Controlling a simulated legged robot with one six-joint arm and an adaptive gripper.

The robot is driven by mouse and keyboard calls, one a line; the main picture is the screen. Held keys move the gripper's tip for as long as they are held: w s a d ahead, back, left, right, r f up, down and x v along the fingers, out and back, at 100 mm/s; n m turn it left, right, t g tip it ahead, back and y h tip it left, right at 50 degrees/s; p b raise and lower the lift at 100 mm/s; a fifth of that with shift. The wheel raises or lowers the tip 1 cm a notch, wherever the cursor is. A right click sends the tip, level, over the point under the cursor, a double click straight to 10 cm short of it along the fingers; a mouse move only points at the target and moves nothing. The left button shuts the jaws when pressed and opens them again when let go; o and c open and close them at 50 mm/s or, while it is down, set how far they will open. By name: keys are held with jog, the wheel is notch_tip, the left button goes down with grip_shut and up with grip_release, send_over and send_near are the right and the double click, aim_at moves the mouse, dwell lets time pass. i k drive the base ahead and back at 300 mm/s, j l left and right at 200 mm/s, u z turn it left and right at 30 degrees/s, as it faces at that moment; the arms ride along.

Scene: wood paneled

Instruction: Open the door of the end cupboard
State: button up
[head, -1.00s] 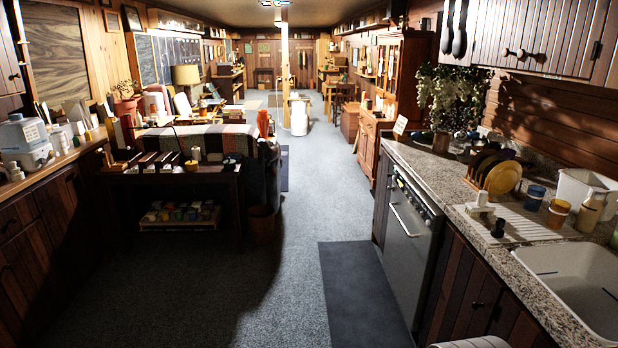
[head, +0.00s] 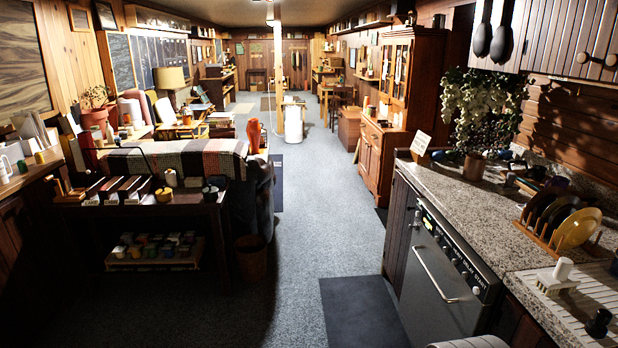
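A narrow dark wood cupboard front (head: 398,228) stands at the far end of the right-hand counter, just beyond the dishwasher (head: 440,270). It looks closed. I see it at a steep angle, and its handle and hinges cannot be made out. It is ahead of me and to the right. My gripper is not in view. Only a small pale part of my own body shows at the bottom edge.
The grey carpet aisle (head: 315,200) is clear ahead, with a dark flat mat (head: 362,312) beside the dishwasher. A low dark table (head: 150,225) with a wastebasket (head: 251,258) stands left. Upper cupboards (head: 570,45) overhang the counter (head: 470,210) at right.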

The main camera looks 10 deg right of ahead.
aim_at(404, 197)
jog(key=i+z, duration=0.1)
jog(key=i, duration=0.65)
jog(key=i+j+z, duration=0.1)
jog(key=i, duration=0.6)
jog(key=i+j+z, duration=0.25)
jog(key=i+z, duration=0.2)
jog(key=i+j+z, duration=0.45)
jog(key=i, duration=0.15)
jog(key=i+j+z, duration=0.45)
jog(key=j, duration=0.1)
